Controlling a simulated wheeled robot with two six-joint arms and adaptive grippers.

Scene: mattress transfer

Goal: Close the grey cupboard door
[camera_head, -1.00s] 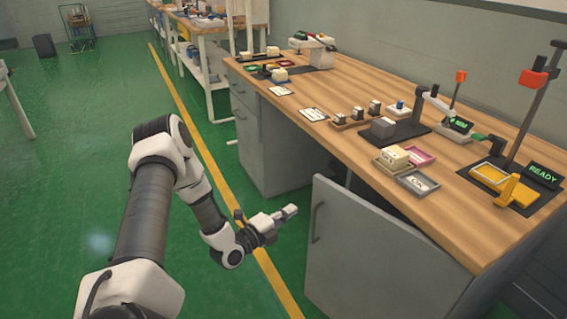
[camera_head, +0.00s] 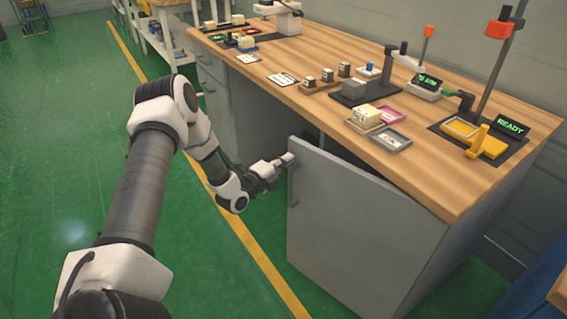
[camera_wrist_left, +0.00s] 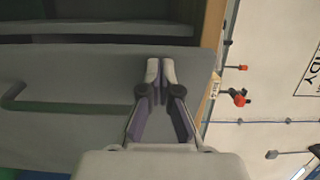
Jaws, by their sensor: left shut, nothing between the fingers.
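The grey cupboard door (camera_head: 345,235) hangs ajar under the wooden workbench, its handle edge swung out from the cabinet. Its dark vertical handle (camera_head: 293,185) is near that free edge. My left gripper (camera_head: 288,158) is shut and empty at the upper corner of the door's free edge, just above the handle; whether it touches cannot be told. In the left wrist view my shut fingertips (camera_wrist_left: 161,66) lie over the grey door panel (camera_wrist_left: 100,85), with the handle (camera_wrist_left: 12,98) at left and the open cupboard's dark inside beyond. My right gripper is out of view.
The wooden bench top (camera_head: 420,185) overhangs the door and carries small trays, blocks and a stand with a READY display (camera_head: 510,126). A grey drawer cabinet (camera_head: 215,105) stands left of the opening. The green floor (camera_head: 60,150) at left is clear.

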